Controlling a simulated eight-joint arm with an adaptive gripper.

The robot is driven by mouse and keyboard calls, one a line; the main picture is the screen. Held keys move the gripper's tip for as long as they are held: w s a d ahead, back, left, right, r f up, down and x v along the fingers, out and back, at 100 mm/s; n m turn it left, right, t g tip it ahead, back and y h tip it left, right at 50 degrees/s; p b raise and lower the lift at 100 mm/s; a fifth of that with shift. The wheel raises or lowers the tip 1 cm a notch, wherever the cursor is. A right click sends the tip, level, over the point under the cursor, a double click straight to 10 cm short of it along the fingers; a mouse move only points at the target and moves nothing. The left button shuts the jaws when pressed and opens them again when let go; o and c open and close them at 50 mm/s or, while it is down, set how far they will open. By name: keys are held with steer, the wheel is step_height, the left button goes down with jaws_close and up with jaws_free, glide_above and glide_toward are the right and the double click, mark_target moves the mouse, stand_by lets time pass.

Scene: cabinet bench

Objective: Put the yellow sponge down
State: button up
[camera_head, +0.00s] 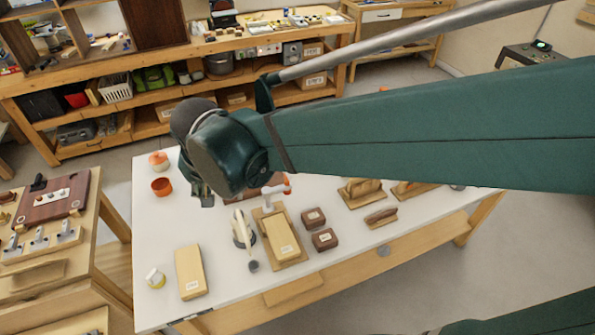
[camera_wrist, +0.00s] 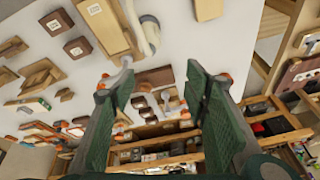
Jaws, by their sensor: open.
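I cannot pick out a yellow sponge with certainty in either view. A pale tan labelled block (camera_head: 190,272) lies at the front left of the white table (camera_head: 222,303); it also shows at the top of the wrist view (camera_wrist: 208,9). A similar tan block (camera_head: 283,237) lies on a wooden board near the table's middle, also in the wrist view (camera_wrist: 98,14). My gripper (camera_wrist: 160,68) is open, with nothing between its green fingers. In the head view, my wrist hides most of it above the table's back part.
Two small brown blocks (camera_head: 313,218) (camera_head: 325,239) sit right of the board. Wooden tools (camera_head: 361,192) stand farther right. An orange cup (camera_head: 162,187) is at the back left. The table's left part has bare room.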

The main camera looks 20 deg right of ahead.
steer(key=s+d+r+n+t, duration=0.1)
steer(key=s+d+n, duration=0.1)
steer(key=s+d, duration=0.3)
steer(key=s+d+r+n+t, duration=0.1)
steer(key=s+d, duration=0.4)
steer(key=d, duration=0.9)
steer(key=shift+s+d+r+n+t, duration=0.15)
steer(key=shift+s+r+n+t, duration=0.2)
steer(key=shift+r+t, duration=0.35)
steer(key=shift+w, duration=0.1)
